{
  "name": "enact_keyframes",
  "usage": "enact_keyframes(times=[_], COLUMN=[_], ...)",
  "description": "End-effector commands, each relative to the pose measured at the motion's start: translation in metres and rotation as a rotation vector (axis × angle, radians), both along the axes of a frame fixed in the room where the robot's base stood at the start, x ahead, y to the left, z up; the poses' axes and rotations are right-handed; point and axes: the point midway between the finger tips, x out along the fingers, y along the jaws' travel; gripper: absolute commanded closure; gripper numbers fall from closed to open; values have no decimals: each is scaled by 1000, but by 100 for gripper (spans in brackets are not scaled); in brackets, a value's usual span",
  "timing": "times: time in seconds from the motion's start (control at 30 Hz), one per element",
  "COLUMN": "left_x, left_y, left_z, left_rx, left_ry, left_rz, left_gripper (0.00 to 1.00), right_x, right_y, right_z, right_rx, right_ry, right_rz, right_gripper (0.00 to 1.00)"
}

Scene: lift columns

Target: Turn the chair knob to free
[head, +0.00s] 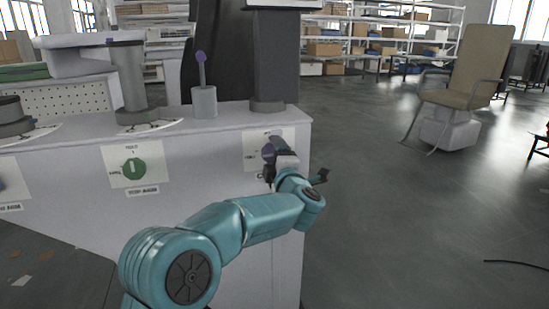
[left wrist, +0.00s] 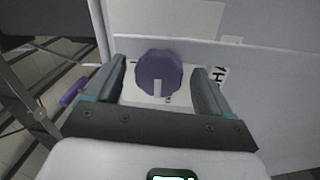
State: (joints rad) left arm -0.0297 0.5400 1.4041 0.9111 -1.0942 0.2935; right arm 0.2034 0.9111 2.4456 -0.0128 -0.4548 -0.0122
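A purple round knob (head: 267,153) sits on a white label plate at the right end of the bench front, partly hidden by my left gripper. In the left wrist view the knob (left wrist: 158,68) lies ahead between the two fingers, with its pale pointer mark at the lower edge. My left gripper (left wrist: 160,88) is open, with a visible gap between each finger and the knob. In the head view my left gripper (head: 278,160) is at the knob's plate. The plate's words are mostly hidden. My right gripper is not in view.
A green knob (head: 134,169) on its own plate is further left on the bench front. A purple-tipped lever (head: 202,80) and grey columns (head: 272,62) stand on the bench top (head: 225,122). A beige chair (head: 475,72) stands at right on a white block (head: 449,130). Floor right of the bench is clear.

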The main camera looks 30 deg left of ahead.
Motion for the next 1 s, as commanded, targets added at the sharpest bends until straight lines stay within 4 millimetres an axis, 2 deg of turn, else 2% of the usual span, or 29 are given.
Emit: enact_keyframes(times=[0.17, 0.27, 0.7, 0.8, 1.0], left_x=[-3, -11, -82, -94, -105], left_y=[-4, -14, -99, -111, -123], left_z=[1, 1, -8, -10, -13], left_rx=[1, 1, 1, 2, 0], left_ry=[1, 2, 2, 2, 0], left_rz=[-1, -2, -5, -4, -1], left_gripper=[18, 18, 18, 18, 18], right_x=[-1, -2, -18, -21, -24], right_y=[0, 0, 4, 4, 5], right_z=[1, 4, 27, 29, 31], right_rx=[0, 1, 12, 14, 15], right_ry=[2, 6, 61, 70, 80], right_rz=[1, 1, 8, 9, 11], right_gripper=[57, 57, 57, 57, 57])
